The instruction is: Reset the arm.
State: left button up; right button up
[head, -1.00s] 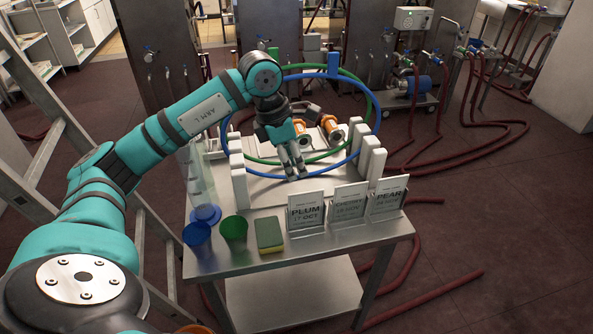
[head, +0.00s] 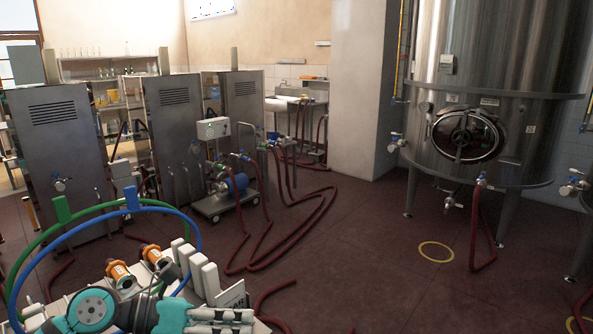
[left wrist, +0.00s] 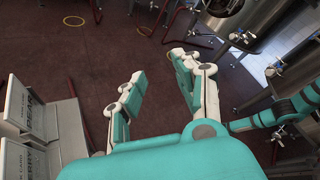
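My left arm shows in teal at the bottom left of the head view. Its gripper (head: 222,320) lies level there, fingers pointing right, in front of the white rack on the table. In the left wrist view the gripper's two fingers (left wrist: 160,88) stand apart with nothing between them, the dark red floor beyond. A teal arm (left wrist: 285,112), seemingly my right one, crosses the right edge of the left wrist view. Its gripper cannot be made out there, and it is not in the head view.
White sign cards (left wrist: 35,112) stand left of the left gripper. Blue (head: 131,198) and green (head: 62,208) hoops and orange-ended fittings (head: 120,273) are on the table. A steel tank (head: 480,95) stands at right. Red hoses (head: 262,240) cross the floor; its middle is fairly clear.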

pick_arm(q)
notch_tip(320, 180, up, 8)
jog(key=d+n+t+h, duration=0.1)
jog(key=n+t+h, duration=0.2)
jog(key=n+t, duration=0.8)
jog(key=w+a+f+n+t+y, duration=0.1)
jog(key=a+f+n+t+y, duration=0.1)
jog(key=a+f+n+y, duration=0.45)
jog(key=w+a+f+n+t+y, duration=0.1)
jog(key=a+f+n+t+y, duration=0.15)
jog(key=n+y, duration=0.85)
jog(key=s+a+f+n+g, duration=0.4)
jog(key=f+n+g, duration=0.1)
jog(key=f+n, duration=0.45)
jog(key=s+d+f+n+g+h, duration=0.1)
jog(key=s+f+n+g, duration=0.1)
jog(key=s+f+g, duration=0.7)
jog(key=s+d+f+n+g, duration=0.2)
jog(key=s+f, duration=0.4)
jog(key=s, duration=0.7)
notch_tip(320, 180, down, 26)
jog(key=g, duration=0.1)
jog(key=s+a+f+g, duration=0.1)
jog(key=s+a+f, duration=0.2)
jog(key=s+f, duration=1.3)
jog(key=shift+s+a+m, duration=0.2)
jog(key=shift+s+m, duration=0.2)
jog(key=shift+s, duration=0.15)
